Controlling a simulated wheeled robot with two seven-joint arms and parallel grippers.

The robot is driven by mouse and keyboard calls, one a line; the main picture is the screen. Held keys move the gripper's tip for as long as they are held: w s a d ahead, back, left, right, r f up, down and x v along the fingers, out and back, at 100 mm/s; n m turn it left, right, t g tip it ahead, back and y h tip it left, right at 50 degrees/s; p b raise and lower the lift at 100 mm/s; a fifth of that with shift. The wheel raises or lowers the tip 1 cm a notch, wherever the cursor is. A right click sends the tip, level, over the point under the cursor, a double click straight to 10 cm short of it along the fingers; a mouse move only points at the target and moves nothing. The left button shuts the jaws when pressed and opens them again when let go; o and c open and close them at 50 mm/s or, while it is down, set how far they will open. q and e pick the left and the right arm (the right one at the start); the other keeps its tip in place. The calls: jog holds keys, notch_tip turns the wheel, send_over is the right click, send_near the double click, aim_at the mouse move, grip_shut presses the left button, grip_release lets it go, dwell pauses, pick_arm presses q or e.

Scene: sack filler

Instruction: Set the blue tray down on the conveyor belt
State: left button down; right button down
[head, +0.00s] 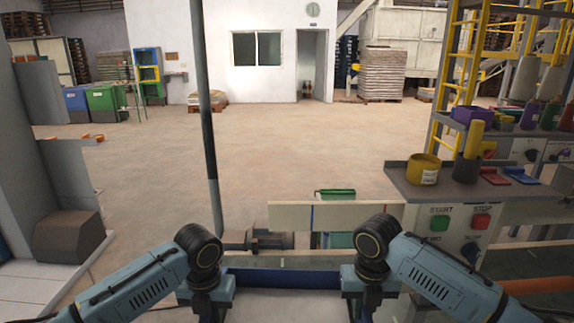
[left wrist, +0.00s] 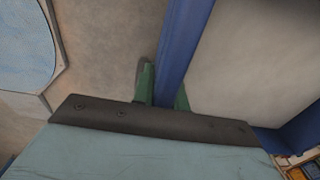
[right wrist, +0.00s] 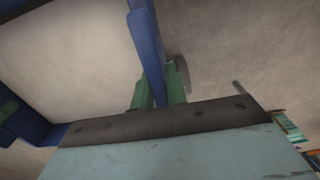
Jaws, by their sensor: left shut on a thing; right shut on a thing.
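The blue tray (head: 288,279) shows at the bottom middle of the head view, its long wall running between my two grippers. My left gripper (head: 208,308) is at its left end. In the left wrist view, green fingers (left wrist: 162,88) are shut on both sides of the blue wall (left wrist: 182,45). My right gripper (head: 368,308) is at its right end. In the right wrist view, green fingers (right wrist: 158,92) are shut on the blue wall (right wrist: 146,40). What seems to be the conveyor belt (head: 325,262) is a grey strip just beyond the tray. The tray's underside is hidden.
A cream board (head: 340,216) stands beyond the strip. A motor (head: 258,239) and a grey post (head: 208,130) are at its left. The START/STOP panel (head: 455,228) and a shelf with a yellow pot (head: 424,170) are on the right. Open floor lies beyond.

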aim_at(370, 319)
pick_arm(q)
jog(key=shift+s, duration=0.3)
pick_arm(e)
jog(key=shift+s, duration=0.25)
